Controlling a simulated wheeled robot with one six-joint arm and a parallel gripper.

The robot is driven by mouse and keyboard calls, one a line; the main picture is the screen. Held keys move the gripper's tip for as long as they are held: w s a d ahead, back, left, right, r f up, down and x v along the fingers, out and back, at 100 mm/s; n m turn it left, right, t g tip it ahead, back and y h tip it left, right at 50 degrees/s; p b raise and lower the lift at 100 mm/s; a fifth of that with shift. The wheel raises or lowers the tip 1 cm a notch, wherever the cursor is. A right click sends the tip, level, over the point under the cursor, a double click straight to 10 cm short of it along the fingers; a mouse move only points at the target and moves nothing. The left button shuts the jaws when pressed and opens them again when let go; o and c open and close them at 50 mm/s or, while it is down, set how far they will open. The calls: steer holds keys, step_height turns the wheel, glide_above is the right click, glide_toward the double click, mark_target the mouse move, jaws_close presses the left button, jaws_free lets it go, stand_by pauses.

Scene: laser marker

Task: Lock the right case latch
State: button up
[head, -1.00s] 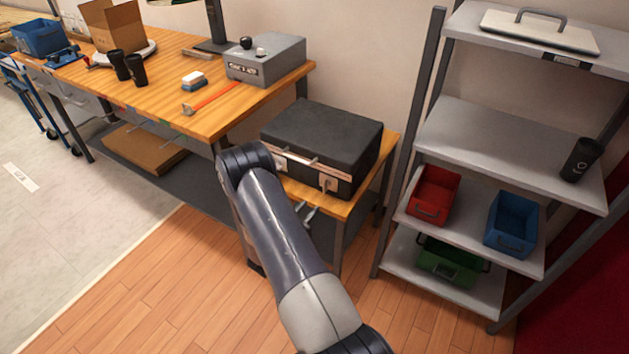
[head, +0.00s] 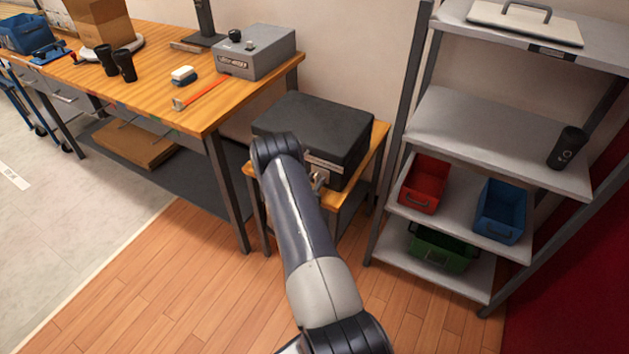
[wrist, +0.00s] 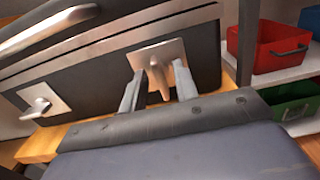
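The black case (head: 318,128) sits closed on a small wooden stand (head: 374,150) in the head view. In the wrist view its front (wrist: 112,78) fills the upper left. The right case latch (wrist: 158,66) is a metal plate with a knob-like lever pointing down. The left latch (wrist: 42,103) shows at the left with its lever slanted. My gripper (wrist: 157,88) is at the right latch, its two fingers apart on either side of the lever. I cannot tell whether either finger touches it. In the head view my arm hides the left part of the case front.
A shelf rack (head: 487,130) with red (head: 424,186), blue (head: 502,212) and green (head: 440,250) bins stands close to the right of the stand. The workbench (head: 150,84) is to the left. The wooden floor in front is clear.

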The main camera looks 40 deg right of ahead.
jaws_close()
